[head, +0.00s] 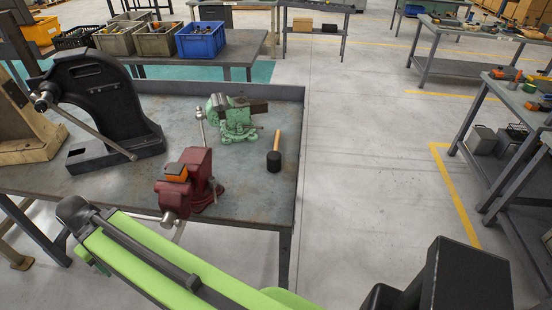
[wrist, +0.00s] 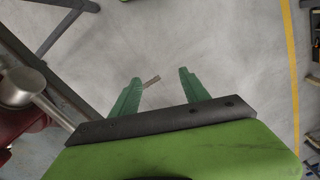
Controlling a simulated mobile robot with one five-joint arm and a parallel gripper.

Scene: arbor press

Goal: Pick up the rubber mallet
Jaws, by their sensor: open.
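The rubber mallet (head: 273,161) has a black head and a light wooden handle. In the head view it lies or stands on the grey metal workbench (head: 250,193), near its right edge, with the handle pointing away from me. My gripper (wrist: 157,84) shows in the wrist view with its two green fingers apart and a bare concrete floor beyond them. I cannot make out the mallet in the wrist view. I cannot pick out the fingers in the head view, where my green arm crosses the lower left.
A red vise (head: 189,184) stands left of the mallet at the bench's front; a green vise (head: 235,118) stands behind. A black arbor press (head: 98,108) is at left. The bench has a raised back lip. Open floor (head: 350,180) lies to the right.

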